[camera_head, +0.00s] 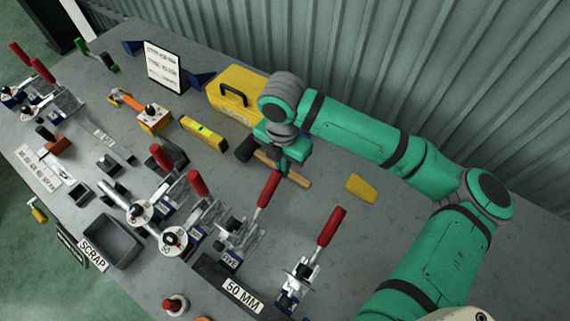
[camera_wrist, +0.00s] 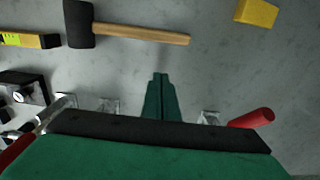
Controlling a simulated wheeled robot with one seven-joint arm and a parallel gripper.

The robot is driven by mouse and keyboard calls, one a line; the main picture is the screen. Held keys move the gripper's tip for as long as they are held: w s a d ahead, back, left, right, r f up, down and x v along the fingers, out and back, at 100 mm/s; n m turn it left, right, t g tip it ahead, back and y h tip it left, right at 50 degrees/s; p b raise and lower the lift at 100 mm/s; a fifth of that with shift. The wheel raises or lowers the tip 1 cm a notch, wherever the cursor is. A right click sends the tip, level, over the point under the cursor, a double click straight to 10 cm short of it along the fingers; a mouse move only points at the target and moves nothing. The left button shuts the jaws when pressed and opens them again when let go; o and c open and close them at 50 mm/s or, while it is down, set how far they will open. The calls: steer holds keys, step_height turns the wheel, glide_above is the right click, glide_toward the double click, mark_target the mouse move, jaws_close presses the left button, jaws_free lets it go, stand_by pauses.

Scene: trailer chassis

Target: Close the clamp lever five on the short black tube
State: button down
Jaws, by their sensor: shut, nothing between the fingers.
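The clamp with the FIVE label (camera_head: 229,258) stands at the lower middle of the head view. Its red-handled lever (camera_head: 269,190) is raised and tilts up to the right. The black block marked 50 MM (camera_head: 215,280) lies in front of it; I cannot clearly make out a short black tube. My gripper (camera_head: 284,172) is shut and empty, pointing down just above and right of the red handle tip in the picture; I cannot tell whether they touch. In the wrist view its closed fingers (camera_wrist: 160,82) show over bare table. Red handles show at both lower sides there, partly hidden.
Another clamp with a red lever (camera_head: 332,227) stands to the right, and several more to the left. A mallet (camera_head: 294,178) lies behind my gripper, with a yellow block (camera_head: 361,188), a yellow level (camera_head: 204,133) and a yellow toolbox (camera_head: 236,92) nearby. A SCRAP bin (camera_head: 112,239) is at left.

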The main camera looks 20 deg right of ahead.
mark_target(275, 175)
steer(key=shift+s+a+r, duration=0.2)
steer(key=shift+s+a, duration=0.3)
steer(key=shift+a, duration=0.2)
steer(key=shift+s+a+r, duration=0.5)
steer(key=shift+a+r, duration=0.2)
steer(key=shift+r, duration=0.05)
steer(key=shift+s+r, duration=0.1)
steer(key=shift+r, duration=0.35)
steer(key=shift+s+a+r, duration=0.9)
steer(key=shift+a+r, duration=0.05)
steer(key=shift+a, duration=0.2)
steer(key=shift+a, duration=0.1)
